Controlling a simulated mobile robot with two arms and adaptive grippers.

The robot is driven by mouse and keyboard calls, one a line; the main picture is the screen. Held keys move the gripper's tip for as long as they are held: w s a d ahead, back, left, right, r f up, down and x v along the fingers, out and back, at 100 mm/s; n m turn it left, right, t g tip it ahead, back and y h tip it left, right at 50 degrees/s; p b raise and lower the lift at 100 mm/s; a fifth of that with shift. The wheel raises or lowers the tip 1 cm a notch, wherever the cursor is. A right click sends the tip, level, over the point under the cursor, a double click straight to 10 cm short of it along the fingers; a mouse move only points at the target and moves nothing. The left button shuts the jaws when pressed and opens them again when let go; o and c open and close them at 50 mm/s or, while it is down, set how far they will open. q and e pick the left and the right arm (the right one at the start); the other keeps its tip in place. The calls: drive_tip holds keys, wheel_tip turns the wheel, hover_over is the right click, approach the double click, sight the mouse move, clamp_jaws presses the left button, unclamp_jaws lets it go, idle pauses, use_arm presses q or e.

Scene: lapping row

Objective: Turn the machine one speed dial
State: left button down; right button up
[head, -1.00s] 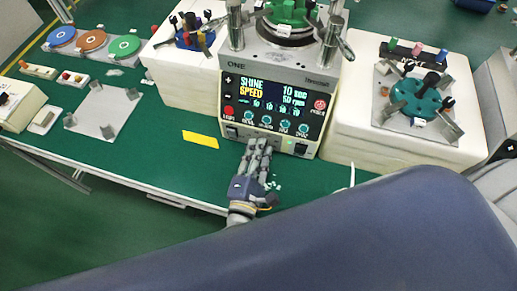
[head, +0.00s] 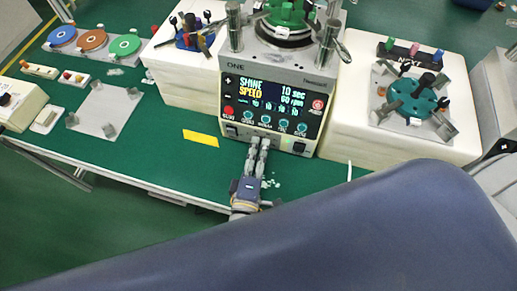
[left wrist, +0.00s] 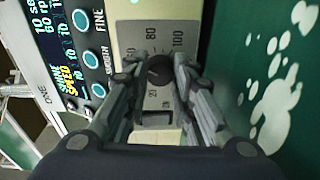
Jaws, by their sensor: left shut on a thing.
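Machine one (head: 240,100), a pale box marked ONE, stands in the middle of the head view with its lit display (head: 275,97) reading SPEED and what looks like 60 rpm. My left gripper (head: 259,143) reaches up to its lower front and hides the speed dial there. In the left wrist view the dial is a small black knob (left wrist: 159,70) on a grey plate (left wrist: 133,30) with numbers such as 80 and 100. The fingers of my left gripper (left wrist: 159,72) are shut on it from both sides. My right gripper is not in view.
Round buttons (head: 265,120) sit just above the gripper. A yellow strip (head: 201,138) lies on the green bench (head: 150,150) to the left. A white block (head: 350,110) with a teal fixture stands close on the right. Pale spots (left wrist: 275,100) mark the bench near the gripper.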

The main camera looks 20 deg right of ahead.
use_arm(q)
drive_tip(key=shift+w+r, duration=0.1)
drive_tip(key=shift+w, duration=0.05)
drive_tip(key=c, duration=1.3)
unclamp_jaws()
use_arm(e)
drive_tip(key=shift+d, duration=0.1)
use_arm(q)
drive_tip(key=v, duration=1.2)
